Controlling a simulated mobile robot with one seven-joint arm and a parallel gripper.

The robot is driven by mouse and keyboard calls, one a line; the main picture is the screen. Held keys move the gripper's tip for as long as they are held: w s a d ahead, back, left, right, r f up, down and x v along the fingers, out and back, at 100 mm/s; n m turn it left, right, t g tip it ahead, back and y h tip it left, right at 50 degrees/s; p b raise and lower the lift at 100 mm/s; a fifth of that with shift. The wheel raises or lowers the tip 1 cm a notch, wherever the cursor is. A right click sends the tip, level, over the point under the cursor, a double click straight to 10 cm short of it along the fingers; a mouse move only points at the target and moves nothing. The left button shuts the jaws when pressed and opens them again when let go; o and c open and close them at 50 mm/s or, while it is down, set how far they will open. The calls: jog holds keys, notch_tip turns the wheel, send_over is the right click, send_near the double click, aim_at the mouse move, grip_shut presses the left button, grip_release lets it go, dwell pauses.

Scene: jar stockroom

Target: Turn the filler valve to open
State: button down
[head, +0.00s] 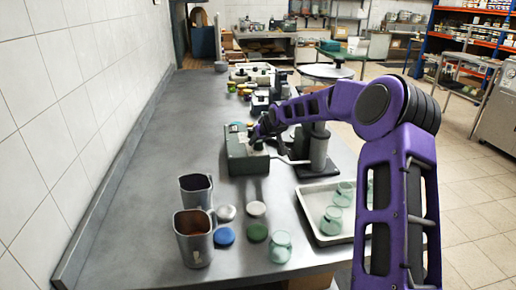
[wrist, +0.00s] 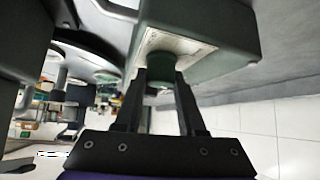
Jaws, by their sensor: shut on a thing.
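The filler is a grey-green box (head: 245,158) on the long grey counter, with its pale plate (wrist: 178,44) showing large in the wrist view. The valve is a round dark green knob (wrist: 160,84) on that plate. My gripper (head: 258,140) reaches the box from the right, and in the wrist view its two black fingers (wrist: 160,76) are shut on the knob, one on each side. The fingers hide the knob's sides, and I cannot tell how far it is turned. In the head view my gripper hides the knob.
Two metal jugs (head: 194,241) stand at the front left. White, blue (head: 224,236) and green lids and a glass jar (head: 280,248) lie near them. A tray (head: 312,234) with glass jars sits at the right edge. A tiled wall (head: 60,110) bounds the counter's left side.

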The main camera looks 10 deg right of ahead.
jog(key=shift+m+h+b, duration=0.3)
jog(key=shift+m+b, duration=0.15)
jog(key=shift+m, duration=0.05)
jog(key=c, duration=0.5)
grip_release()
jog(key=p+v, duration=0.2)
jog(key=v, duration=1.5)
jog(key=shift+s, duration=0.3)
jog(key=shift+r, duration=0.1)
